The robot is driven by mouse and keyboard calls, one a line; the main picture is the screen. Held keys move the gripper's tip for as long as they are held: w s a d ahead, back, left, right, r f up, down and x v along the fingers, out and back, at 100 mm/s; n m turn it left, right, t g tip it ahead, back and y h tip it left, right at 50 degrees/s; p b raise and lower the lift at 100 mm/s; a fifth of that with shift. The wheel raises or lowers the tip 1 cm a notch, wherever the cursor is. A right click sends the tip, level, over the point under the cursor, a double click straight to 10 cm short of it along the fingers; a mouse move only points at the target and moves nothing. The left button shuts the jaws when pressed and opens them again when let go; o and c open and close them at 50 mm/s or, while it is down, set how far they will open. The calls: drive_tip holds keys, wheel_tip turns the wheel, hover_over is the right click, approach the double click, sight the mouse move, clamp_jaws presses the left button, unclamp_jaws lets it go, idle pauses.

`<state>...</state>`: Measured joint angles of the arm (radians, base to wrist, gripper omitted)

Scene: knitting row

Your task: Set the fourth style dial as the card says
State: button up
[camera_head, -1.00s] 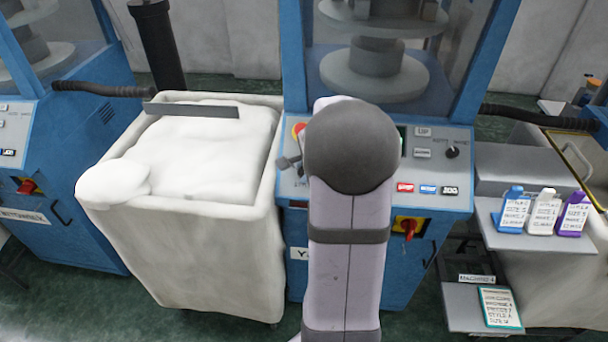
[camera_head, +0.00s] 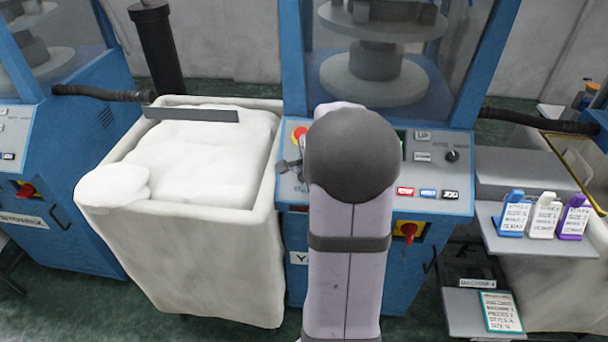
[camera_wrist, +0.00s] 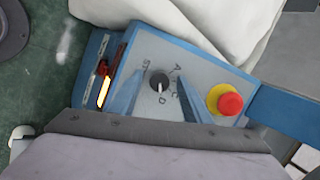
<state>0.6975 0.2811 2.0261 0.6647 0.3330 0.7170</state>
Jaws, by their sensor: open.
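The style dial (camera_wrist: 159,82) is a black round knob on a grey sloped panel, with letters around it. Its white mark seems to point down toward what looks like a D. My gripper (camera_wrist: 161,76) is open, with one blue tapered finger on each side of the knob. I cannot tell whether either finger touches it. In the head view my arm covers most of the panel around the dial. A card (camera_head: 501,311) with a green edge lies on the lower right shelf, below a small machine label (camera_head: 477,283). Its print is too small to read surely.
A red emergency button (camera_wrist: 230,103) on a yellow ring sits right of the dial. A white bin (camera_head: 200,255) full of pale fabric stands left of the blue machine (camera_head: 425,260). Several buttons, a red switch (camera_head: 409,231) and small labelled bottles (camera_head: 542,215) are on the right.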

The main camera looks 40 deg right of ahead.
drive_tip(key=v, duration=0.7)
drive_tip(key=shift+s, duration=0.15)
drive_tip(key=shift+r, duration=0.15)
idle(0.3)
drive_tip(key=s+a+f+n+g+y, duration=0.2)
drive_tip(key=s+a+f+n+g, duration=0.3)
drive_tip(key=s+a+f+n, duration=0.7)
drive_tip(key=s+a+r+n+g, duration=0.1)
drive_tip(key=s+a+n, duration=0.2)
drive_tip(key=a+n, duration=0.7)
drive_tip(key=a, duration=0.4)
drive_tip(key=shift+s+a+r+n, duration=0.15)
drive_tip(key=shift+a+r+n, duration=0.15)
drive_tip(key=shift+a+n, duration=0.1)
